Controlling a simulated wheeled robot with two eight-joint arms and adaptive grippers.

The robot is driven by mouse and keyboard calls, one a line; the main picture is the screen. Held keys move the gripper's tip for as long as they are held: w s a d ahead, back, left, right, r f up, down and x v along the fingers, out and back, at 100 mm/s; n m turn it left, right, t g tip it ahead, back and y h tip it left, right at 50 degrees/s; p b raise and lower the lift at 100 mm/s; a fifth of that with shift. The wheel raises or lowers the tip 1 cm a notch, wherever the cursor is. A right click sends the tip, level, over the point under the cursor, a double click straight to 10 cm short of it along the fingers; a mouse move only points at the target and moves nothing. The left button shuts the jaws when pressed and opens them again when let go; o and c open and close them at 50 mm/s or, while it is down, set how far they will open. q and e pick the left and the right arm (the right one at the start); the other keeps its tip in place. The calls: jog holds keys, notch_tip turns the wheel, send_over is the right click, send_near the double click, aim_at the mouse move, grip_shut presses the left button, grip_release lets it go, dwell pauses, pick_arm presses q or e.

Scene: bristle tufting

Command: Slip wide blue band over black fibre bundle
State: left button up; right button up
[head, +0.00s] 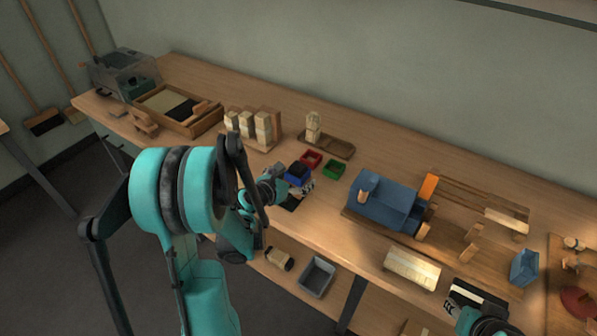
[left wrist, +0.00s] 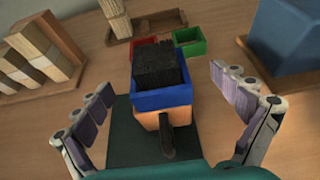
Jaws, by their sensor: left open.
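The black fibre bundle (left wrist: 158,66) stands upright in the middle of the left wrist view. A blue rectangular piece (left wrist: 162,97), like a band or open box, surrounds its lower part; the bundle rises above its rim. In the head view the blue piece (head: 298,174) is small and partly covered. My left gripper (left wrist: 160,88) is open, with one finger on each side of the blue piece and visible gaps to both. In the head view my left gripper (head: 299,188) is at the table's front edge. My right gripper (head: 466,298) is at the lower right; its jaw state is unclear.
An orange-brown block (left wrist: 167,120) with a dark lever sits below the blue piece. Red (head: 311,160) and green (head: 334,167) trays stand just behind. Pale bundles (head: 247,126) on a rack are at left. A large blue machine (head: 385,199) stands to the right.

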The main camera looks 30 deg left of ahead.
pick_arm(q)
jog(key=shift+s+a, duration=0.2)
jog(key=shift+s, duration=2.35)
jog(key=s+d+r+m+g, duration=0.25)
jog(key=d+m, duration=0.35)
jog(key=m, duration=0.3)
jog(key=s+d+r+m+g, duration=0.1)
jog(key=s+d+m+g, duration=0.15)
jog(key=d+m, duration=0.45)
jog(key=s+d+r+m+g+y, duration=0.1)
jog(key=s+d+r+m, duration=0.1)
jog(key=s+m, duration=1)
jog(key=d+m, duration=0.1)
jog(key=m, duration=0.6)
jog(key=shift+d+r, duration=0.15)
jog(key=shift+d, duration=0.05)
